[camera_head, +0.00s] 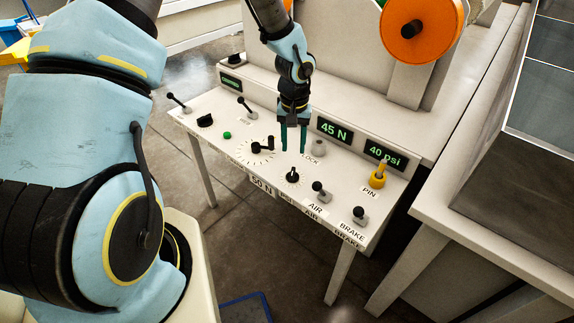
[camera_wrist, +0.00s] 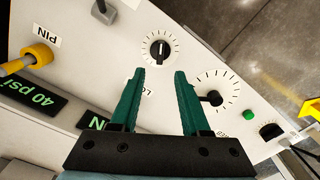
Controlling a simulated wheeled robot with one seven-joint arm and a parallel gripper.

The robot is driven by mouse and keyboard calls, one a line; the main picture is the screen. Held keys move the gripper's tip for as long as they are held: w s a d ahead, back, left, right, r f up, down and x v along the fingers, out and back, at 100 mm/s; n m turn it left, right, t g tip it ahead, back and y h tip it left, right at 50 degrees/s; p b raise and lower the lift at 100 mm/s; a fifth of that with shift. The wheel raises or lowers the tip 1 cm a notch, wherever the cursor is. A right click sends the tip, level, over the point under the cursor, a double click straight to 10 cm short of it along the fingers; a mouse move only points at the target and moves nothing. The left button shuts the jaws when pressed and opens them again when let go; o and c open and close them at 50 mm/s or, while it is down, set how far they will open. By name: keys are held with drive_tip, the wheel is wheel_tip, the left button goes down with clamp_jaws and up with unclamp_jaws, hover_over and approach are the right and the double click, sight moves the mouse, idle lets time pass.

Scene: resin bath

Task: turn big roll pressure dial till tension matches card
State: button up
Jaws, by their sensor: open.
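The big dial (camera_head: 265,147), with a wide ring of tick marks and a black crank-like handle, is on the sloping white panel. It also shows in the wrist view (camera_wrist: 211,98), right of my fingers. A smaller black dial (camera_head: 292,177) is nearer the panel's front edge; it also shows in the wrist view (camera_wrist: 160,49), just beyond my fingertips. A green display (camera_head: 334,131) reads 45 N. A card (camera_head: 262,187) on the front edge reads 50 N. My gripper (camera_head: 293,150) is open and empty, its green fingers pointing down above the panel, right of the big dial.
Another display (camera_head: 385,155) reads 40 psi. A yellow pin knob (camera_head: 378,178), air lever (camera_head: 320,190) and brake lever (camera_head: 360,216) are at the right. An orange roll (camera_head: 430,32) is above.

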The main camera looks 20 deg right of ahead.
sight(293, 171)
wheel_tip(293, 171, down, 10)
drive_tip(key=shift+r+p, duration=0.15)
drive_tip(key=shift+p, duration=0.65)
clamp_jaws()
